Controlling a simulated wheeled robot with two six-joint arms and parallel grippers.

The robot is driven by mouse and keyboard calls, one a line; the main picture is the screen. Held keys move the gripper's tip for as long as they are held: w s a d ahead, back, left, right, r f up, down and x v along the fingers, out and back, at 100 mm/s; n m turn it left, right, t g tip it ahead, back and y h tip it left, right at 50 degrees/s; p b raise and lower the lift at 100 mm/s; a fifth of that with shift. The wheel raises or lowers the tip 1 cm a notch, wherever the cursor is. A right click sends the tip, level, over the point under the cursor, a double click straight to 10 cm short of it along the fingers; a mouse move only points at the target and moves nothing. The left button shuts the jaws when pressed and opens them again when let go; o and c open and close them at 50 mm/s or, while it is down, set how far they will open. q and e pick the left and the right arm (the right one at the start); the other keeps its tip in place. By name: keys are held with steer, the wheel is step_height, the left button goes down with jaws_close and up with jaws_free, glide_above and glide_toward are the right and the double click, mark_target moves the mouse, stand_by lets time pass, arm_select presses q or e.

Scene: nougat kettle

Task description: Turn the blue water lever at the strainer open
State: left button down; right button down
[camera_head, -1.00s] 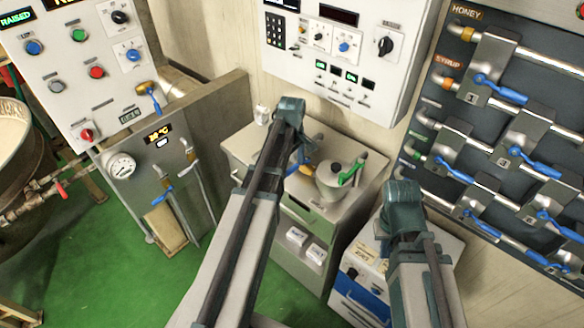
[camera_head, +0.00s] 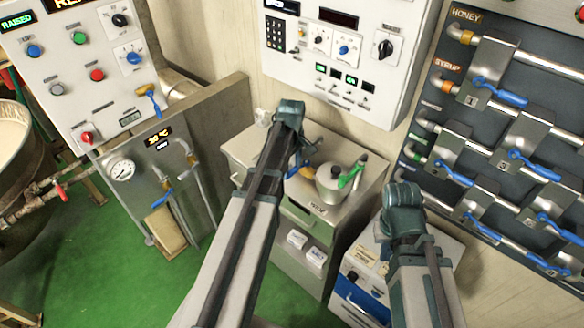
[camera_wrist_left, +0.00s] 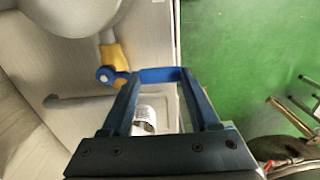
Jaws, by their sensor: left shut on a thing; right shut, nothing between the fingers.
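The strainer (camera_head: 335,187) is a grey metal vessel with a green handle, on the metal counter. A yellow valve body (camera_wrist_left: 114,58) sits beside it, with a blue pivot and the blue water lever (camera_wrist_left: 158,74) reaching right from it. My left gripper (camera_wrist_left: 160,80) is shut on the lever, which spans between its fingertips in the left wrist view. In the head view the left arm largely hides the lever and fingers; a little yellow shows beside the arm. My right gripper (camera_head: 388,242) is shut and empty, beside the counter's right end; its fingers are mostly hidden.
A white control panel (camera_head: 345,50) hangs behind the counter (camera_head: 330,135). A dark board with several blue levers (camera_head: 497,92) stands at the right. A white and blue box (camera_head: 360,300) stands below my right arm. Green floor (camera_head: 110,260) is clear at the left.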

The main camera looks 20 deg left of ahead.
arm_select(q)
steer(key=shift+w+a+m, duration=0.8)
steer(key=shift+w+m, duration=0.8)
steer(key=shift+m, duration=1.35)
steer(key=shift+w+a+m, duration=0.85)
steer(key=shift+w+m, duration=0.75)
steer(key=shift+m, duration=1.4)
steer(key=shift+w+a+m, duration=0.8)
steer(key=shift+w+m, duration=0.8)
steer(key=shift+m, duration=1.35)
steer(key=shift+c, duration=0.7)
jaws_free()
step_height(320, 180, up, 14)
steer(key=p, duration=1.3)
steer(key=shift+p, duration=0.4)
